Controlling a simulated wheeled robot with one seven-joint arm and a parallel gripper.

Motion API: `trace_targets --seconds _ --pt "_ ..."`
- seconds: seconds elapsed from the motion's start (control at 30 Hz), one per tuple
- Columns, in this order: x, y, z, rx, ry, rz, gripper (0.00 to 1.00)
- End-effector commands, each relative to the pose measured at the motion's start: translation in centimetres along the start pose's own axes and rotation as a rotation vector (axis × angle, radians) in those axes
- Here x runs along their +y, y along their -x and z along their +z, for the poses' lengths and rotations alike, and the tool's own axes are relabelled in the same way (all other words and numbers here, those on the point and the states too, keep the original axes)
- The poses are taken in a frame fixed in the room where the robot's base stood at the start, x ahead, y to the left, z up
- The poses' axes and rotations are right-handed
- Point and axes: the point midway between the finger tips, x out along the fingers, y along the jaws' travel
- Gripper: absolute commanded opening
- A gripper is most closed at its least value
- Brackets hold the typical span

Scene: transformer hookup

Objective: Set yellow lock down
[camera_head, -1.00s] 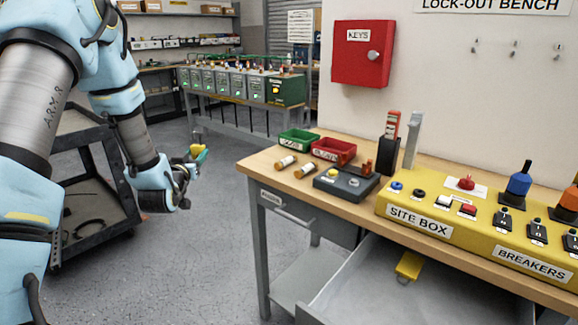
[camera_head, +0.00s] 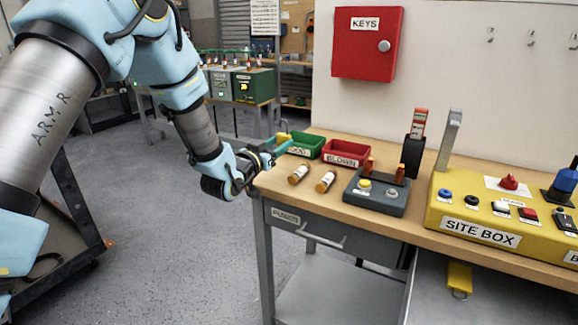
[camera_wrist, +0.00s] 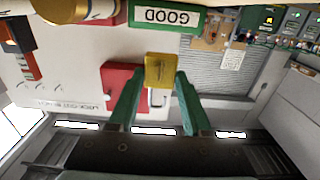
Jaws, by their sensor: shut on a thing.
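My gripper (camera_head: 279,147) is at the left end of the bench, close to the green GOOD bin. It is shut on a yellow lock (camera_head: 283,137), which shows small and partly hidden behind the fingers. In the wrist view the yellow lock (camera_wrist: 160,70) sits between the two green fingertips, with part of its shackle showing below its body.
The green GOOD bin (camera_head: 309,145) and red BLOWN bin (camera_head: 347,153) stand at the bench's back left. Two fuses (camera_head: 312,178) and a grey button block (camera_head: 377,194) are in front. The yellow SITE BOX (camera_head: 480,238) fills the right. Bare wood (camera_head: 290,200) shows along the front-left edge.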

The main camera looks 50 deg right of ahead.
Motion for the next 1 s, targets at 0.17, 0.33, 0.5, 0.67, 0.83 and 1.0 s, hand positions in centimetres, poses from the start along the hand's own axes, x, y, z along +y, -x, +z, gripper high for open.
trace_targets --seconds 0.17,0.33,0.5,0.67,0.83,1.0 --pt "0.0 0.0 1.7 0.002 -0.001 0.000 0.00" --pt "0.0 0.0 4.1 -0.002 -0.001 -0.001 0.00" --pt "-0.1 0.0 5.8 0.001 -0.001 -0.001 0.00" --pt "-0.1 0.0 5.9 0.002 -0.002 -0.002 0.00" --pt "-0.1 0.0 6.1 0.002 -0.001 -0.002 0.00" --pt "-0.1 0.0 6.2 0.001 -0.001 -0.002 0.59"
